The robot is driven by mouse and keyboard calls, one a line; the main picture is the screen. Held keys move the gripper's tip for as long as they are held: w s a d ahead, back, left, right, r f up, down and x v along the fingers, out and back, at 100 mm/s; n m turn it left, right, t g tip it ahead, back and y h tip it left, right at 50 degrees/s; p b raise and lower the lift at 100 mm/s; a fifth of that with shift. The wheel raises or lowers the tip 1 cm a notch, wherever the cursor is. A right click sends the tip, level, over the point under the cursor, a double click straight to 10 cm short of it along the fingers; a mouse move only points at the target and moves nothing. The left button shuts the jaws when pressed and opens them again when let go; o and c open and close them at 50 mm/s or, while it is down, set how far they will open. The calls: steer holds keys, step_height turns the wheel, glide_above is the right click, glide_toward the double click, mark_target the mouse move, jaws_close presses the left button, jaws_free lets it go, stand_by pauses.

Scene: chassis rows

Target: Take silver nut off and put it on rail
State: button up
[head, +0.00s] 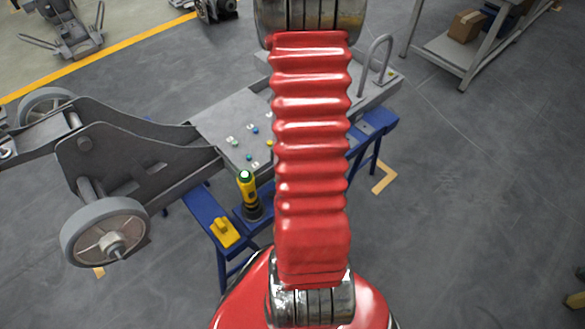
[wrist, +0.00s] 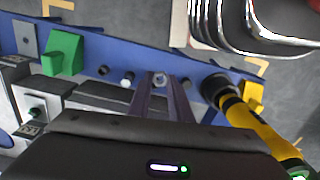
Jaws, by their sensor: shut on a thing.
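In the wrist view, my gripper (wrist: 161,88) reaches over the blue rail (wrist: 90,44) with its two dark fingers close together. It is shut on a small silver nut (wrist: 160,78) at the fingertips. The nut appears in front of the rail; I cannot tell whether it touches it. Other small pieces (wrist: 128,78) sit along the rail to the left of the fingers. In the head view my red arm hides the gripper. The grey chassis plate (head: 222,118) there carries several small coloured nuts beside labels.
A yellow and black flashlight (head: 249,195) stands upright by the blue trestle; it also shows close to the right of my gripper in the wrist view (wrist: 255,122). A yellow block (head: 224,233) and a green block (wrist: 63,53) lie on blue beams. A wheel (head: 104,232) is at left.

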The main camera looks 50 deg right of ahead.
steer(key=shift+f, duration=3.8)
steer(key=shift+f, duration=0.3)
steer(key=o, duration=1)
steer(key=shift+c, duration=0.2)
steer(key=shift+r, duration=0.1)
step_height(320, 180, up, 14)
steer(key=shift+f, duration=0.25)
